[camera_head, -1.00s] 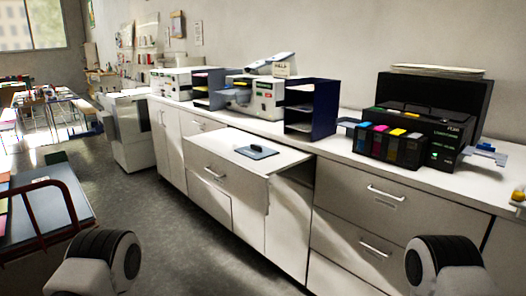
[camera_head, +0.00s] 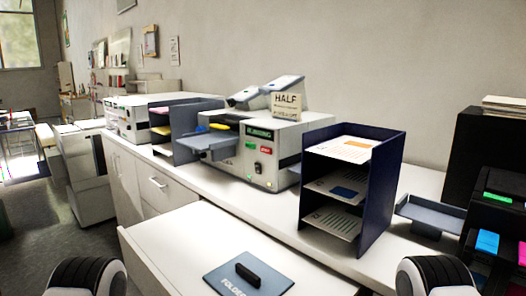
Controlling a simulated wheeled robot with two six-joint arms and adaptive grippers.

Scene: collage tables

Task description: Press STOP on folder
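A pale grey machine (camera_head: 288,140), which looks like the folder, stands on the counter under a sign (camera_head: 285,105) reading HALF. Its front panel has a green button (camera_head: 250,146) and a red button (camera_head: 265,150) beside it; their lettering is too small to read surely. A small dark display (camera_head: 260,133) sits above them. A grey tray (camera_head: 208,146) sticks out at its left. A blue-grey mat (camera_head: 230,282) lettered FOLDER lies on the pulled-out white surface in front, with a black bar on it. Only rounded parts of my two arms show at the bottom; neither gripper is in view.
A dark blue shelf unit (camera_head: 378,205) with papers stands right of the machine, close to it. Another dark sorter (camera_head: 187,152) stands to its left. A black printer (camera_head: 490,160) is at the right edge. The pulled-out white surface (camera_head: 175,235) juts toward me.

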